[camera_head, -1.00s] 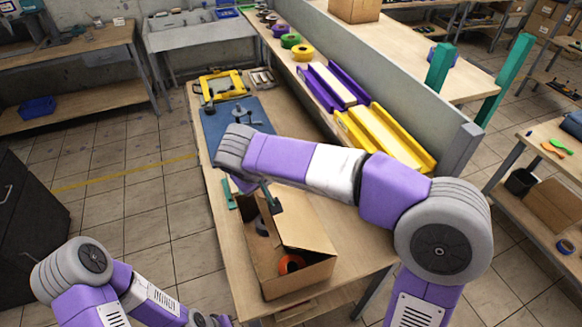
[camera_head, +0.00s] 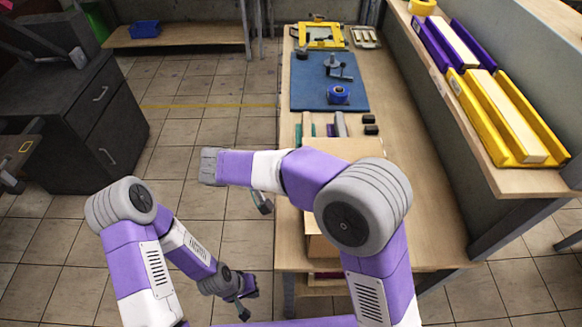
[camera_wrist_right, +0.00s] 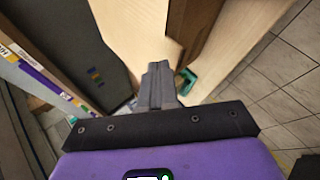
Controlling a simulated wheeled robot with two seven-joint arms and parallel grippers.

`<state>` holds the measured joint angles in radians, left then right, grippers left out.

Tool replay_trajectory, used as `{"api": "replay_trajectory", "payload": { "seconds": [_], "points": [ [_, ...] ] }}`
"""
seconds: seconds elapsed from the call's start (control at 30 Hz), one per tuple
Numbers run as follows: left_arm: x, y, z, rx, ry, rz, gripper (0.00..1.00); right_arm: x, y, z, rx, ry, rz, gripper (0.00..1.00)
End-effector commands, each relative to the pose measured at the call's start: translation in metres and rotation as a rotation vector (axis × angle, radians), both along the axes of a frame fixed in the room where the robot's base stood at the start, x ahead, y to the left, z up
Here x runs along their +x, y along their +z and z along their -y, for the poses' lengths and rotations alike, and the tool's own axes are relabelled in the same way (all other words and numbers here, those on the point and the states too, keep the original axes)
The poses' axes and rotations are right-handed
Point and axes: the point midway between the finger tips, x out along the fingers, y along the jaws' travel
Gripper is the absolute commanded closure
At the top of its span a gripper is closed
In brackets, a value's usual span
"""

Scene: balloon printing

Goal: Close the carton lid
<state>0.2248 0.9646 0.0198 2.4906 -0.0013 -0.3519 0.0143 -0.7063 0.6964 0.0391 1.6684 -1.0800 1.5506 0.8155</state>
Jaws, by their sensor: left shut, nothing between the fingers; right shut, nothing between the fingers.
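The brown cardboard carton (camera_head: 319,246) stands near the front of the workbench, mostly hidden behind my right arm. A tan cardboard panel of it (camera_head: 345,147) shows above the arm; whether the lid is closed cannot be told. My right gripper (camera_head: 262,204) is shut and empty, beside the bench's left edge, left of the carton. In the right wrist view its fingers (camera_wrist_right: 158,68) are together, with tan and brown surfaces beyond them. My left gripper (camera_head: 245,312) is shut and empty, low over the floor, left of the bench and apart from the carton.
A blue mat (camera_head: 312,95) with a blue tape roll (camera_head: 338,95) lies farther back on the workbench (camera_head: 420,200). A yellow frame (camera_head: 321,36) stands at the far end. Yellow trays (camera_head: 505,115) sit on the right shelf.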

Motion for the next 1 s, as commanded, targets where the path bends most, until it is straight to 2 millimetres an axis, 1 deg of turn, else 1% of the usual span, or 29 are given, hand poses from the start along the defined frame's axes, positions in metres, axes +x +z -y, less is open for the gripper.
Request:
{"api": "replay_trajectory", "payload": {
  "seconds": [0.03,0.1,0.3,0.83,1.0],
  "points": [
    [0.0,-0.007,0.0,0.0,0.0,0.0,1.0,0.0,-0.009,-0.001,0.0,0.001,0.001,1.0],
    [0.0,-0.01,0.0,0.0,0.0,0.0,1.0,0.0,-0.015,-0.002,0.001,0.002,0.001,1.0],
    [0.0,-0.016,0.0,0.0,0.0,0.0,1.0,0.0,-0.024,-0.003,0.002,0.001,-0.002,1.0],
    [0.0,-0.017,0.0,0.0,0.0,0.0,1.0,-0.001,-0.031,-0.002,0.001,0.0,-0.012,1.0],
    [0.0,-0.02,0.0,0.0,0.0,0.0,1.0,-0.001,-0.033,0.002,0.002,-0.001,-0.012,1.0]
  ]
}}
